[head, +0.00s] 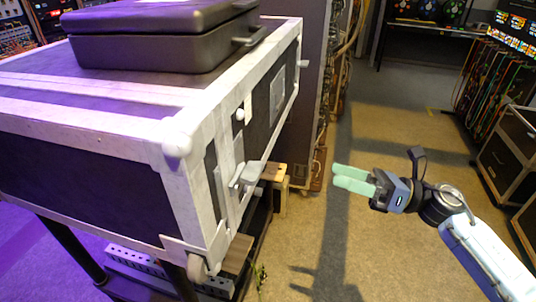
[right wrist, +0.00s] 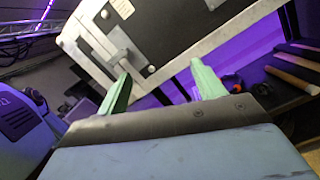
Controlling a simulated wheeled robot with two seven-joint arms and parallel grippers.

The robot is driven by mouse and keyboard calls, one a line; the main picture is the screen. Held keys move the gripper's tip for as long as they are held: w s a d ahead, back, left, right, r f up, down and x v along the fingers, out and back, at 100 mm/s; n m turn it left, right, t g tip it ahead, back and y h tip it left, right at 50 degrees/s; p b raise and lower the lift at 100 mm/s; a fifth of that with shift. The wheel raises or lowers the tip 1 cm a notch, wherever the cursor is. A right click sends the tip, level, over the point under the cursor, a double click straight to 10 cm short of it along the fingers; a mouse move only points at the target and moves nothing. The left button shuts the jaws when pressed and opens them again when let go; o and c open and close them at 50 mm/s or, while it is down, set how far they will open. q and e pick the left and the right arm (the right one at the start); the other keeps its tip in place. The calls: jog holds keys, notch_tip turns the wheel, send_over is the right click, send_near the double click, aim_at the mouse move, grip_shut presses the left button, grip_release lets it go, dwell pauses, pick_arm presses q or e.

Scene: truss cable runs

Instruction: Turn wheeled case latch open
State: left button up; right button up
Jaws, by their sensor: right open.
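The wheeled case (head: 190,115) is a large dark box with silver metal edges, at the left of the head view. Its latch (head: 246,178) is a grey metal piece sticking out from the narrow end face. The latch also shows in the right wrist view (right wrist: 119,55), beyond the left-hand finger. My right gripper (head: 338,176) has pale green fingers, open and empty. It is to the right of the latch with a clear gap and points toward the case. In the right wrist view the fingers (right wrist: 160,78) are wide apart. My left gripper is not in view.
A black hard case (head: 160,40) lies on top of the wheeled case. A tan block (head: 281,180) is beside the latch, below the end face. A cable-hung rack stands behind. Open floor (head: 390,130) lies around my right arm; drawers (head: 508,145) stand at the right edge.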

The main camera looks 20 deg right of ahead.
aim_at(261, 172)
jog(key=s+a+r+n+g, duration=0.4)
jog(key=r+n+g, duration=0.1)
jog(key=n, duration=0.3)
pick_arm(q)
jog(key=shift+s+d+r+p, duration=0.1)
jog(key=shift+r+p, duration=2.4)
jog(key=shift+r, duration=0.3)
pick_arm(e)
jog(key=shift+y, duration=0.4)
jog(key=shift+r+x, duration=0.15)
jog(key=shift+x, duration=3.1)
jog(key=shift+r+x, duration=0.15)
jog(key=shift+x, duration=3.15)
jog(key=shift+s, duration=0.15)
jog(key=c, duration=1)
